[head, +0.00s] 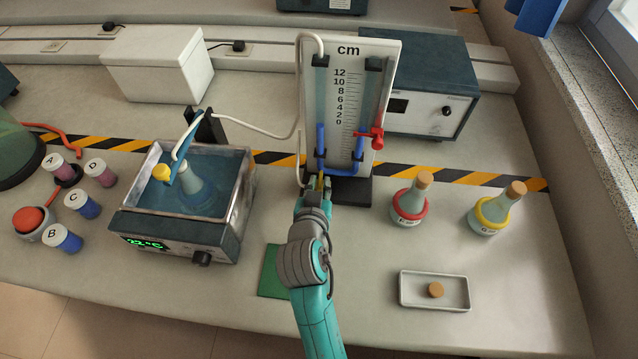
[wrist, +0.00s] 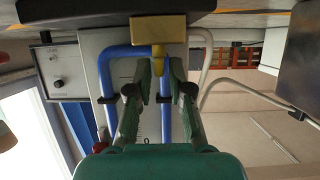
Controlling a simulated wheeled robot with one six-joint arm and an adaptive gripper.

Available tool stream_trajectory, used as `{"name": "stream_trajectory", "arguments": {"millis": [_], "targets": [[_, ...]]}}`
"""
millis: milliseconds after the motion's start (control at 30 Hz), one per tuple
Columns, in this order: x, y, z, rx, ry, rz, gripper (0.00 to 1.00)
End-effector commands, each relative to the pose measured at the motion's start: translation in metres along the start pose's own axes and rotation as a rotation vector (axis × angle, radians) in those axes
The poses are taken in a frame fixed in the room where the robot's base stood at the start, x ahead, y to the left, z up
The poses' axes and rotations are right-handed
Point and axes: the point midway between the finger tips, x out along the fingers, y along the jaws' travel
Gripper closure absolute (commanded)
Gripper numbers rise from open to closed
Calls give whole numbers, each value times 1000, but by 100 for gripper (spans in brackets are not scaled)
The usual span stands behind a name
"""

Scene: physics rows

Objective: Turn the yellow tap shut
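The yellow tap (wrist: 158,29) shows in the wrist view as a broad yellow block with a short stem below it, at the blue tubing of the manometer (head: 349,75). In the head view, only a bit of yellow (head: 328,183) shows at the manometer's foot, mostly hidden by my gripper. My gripper (head: 315,187) is at the tap. In the wrist view, my gripper's fingertips (wrist: 161,66) are apart, on either side of the stem, with a gap visible between them. Contact with the tap cannot be made out.
A red tap (head: 377,138) is on the manometer's right tube. A water bath (head: 180,228) with a flask stands to the left. Red-ringed (head: 411,200) and yellow-ringed (head: 494,210) flasks stand to the right, behind a white tray (head: 408,291). The front right bench is mostly clear.

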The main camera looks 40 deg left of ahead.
Motion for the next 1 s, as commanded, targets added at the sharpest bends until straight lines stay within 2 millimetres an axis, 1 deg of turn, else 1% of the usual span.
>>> {"name": "stream_trajectory", "arguments": {"millis": [167, 400, 500, 600, 700, 800, 1000], "targets": [[-23, 0, 0, 0, 1, -2, 80], [-72, -1, 1, -2, 0, -3, 80], [-89, -1, 1, -1, 0, -3, 80], [-102, -1, 1, -1, -1, -2, 80], [-111, -1, 1, 0, -1, -2, 80], [-116, 0, 1, -1, -1, -1, 80], [-117, 0, 1, 0, -1, 0, 80]]}}
